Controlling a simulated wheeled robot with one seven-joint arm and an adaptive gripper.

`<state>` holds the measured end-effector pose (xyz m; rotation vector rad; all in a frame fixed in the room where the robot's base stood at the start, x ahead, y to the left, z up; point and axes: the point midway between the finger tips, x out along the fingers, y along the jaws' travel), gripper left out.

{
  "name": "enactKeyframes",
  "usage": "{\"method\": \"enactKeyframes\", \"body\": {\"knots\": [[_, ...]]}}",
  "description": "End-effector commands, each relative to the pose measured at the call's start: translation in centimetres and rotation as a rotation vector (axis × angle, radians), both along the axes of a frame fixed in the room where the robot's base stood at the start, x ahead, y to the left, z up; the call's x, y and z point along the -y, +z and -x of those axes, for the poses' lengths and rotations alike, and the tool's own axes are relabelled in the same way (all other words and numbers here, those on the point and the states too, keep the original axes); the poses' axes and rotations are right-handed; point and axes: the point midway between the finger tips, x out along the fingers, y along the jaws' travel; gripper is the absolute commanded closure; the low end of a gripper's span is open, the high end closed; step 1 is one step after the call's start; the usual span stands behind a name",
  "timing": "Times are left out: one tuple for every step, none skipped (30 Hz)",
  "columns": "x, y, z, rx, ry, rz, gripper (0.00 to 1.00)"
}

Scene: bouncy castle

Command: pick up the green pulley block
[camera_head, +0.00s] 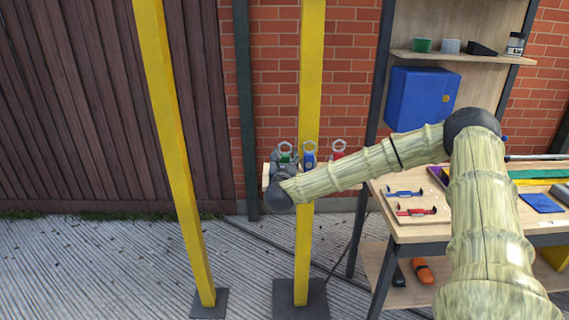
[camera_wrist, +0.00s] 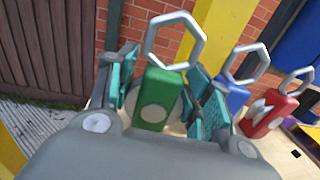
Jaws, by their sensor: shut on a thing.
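The green pulley block (camera_wrist: 157,98) has a silver hexagonal ring on top and stands upright between the two teal finger pads of my gripper (camera_wrist: 160,105) in the wrist view. My gripper is shut on it. In the head view the green block (camera_head: 286,157) shows at the left of a row, with my gripper (camera_head: 284,168) partly covering it. A blue pulley block (camera_wrist: 233,98) and a red pulley block (camera_wrist: 266,115) stand to its right, each with its own silver ring. Whether the green block touches the surface below is hidden.
A yellow post (camera_head: 310,90) rises behind the blocks, and another yellow post (camera_head: 172,120) stands left. A wooden workbench (camera_head: 400,232) with red and blue items is at the right, below a blue cabinet (camera_head: 420,98). Open floor lies at the left.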

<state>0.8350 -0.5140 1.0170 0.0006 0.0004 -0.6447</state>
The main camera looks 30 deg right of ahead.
Motion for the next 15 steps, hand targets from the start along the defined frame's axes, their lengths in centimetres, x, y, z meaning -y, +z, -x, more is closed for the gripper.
{"method": "enactKeyframes", "body": {"knots": [[0.0, 0.1, 0.0, 0.001, 0.000, 0.000, 0.88], [0.0, 0.2, 0.0, 0.001, 0.000, 0.000, 0.88], [0.0, 0.3, 0.0, 0.001, 0.000, 0.000, 0.88], [0.0, 0.5, 0.0, 0.003, -0.001, 0.000, 0.88], [0.0, 0.7, 0.0, 0.003, -0.001, 0.000, 0.88], [0.1, 1.1, 0.0, 0.003, -0.001, -0.001, 0.88], [0.1, 1.4, 0.0, 0.004, -0.002, -0.002, 0.88], [0.1, 1.8, 0.0, 0.004, -0.002, -0.002, 0.88], [0.1, 2.4, 0.0, 0.004, -0.001, -0.002, 0.88], [0.0, 2.8, 0.0, 0.005, 0.000, -0.001, 0.88], [0.0, 3.3, 0.0, 0.005, 0.000, -0.001, 0.88], [0.0, 4.1, 0.0, 0.005, 0.000, -0.001, 0.88], [0.0, 4.6, 0.0, 0.005, 0.000, -0.003, 0.88], [0.0, 5.1, 0.0, 0.004, 0.000, -0.002, 0.88], [0.0, 5.8, 0.0, 0.006, 0.000, -0.001, 0.88]]}}
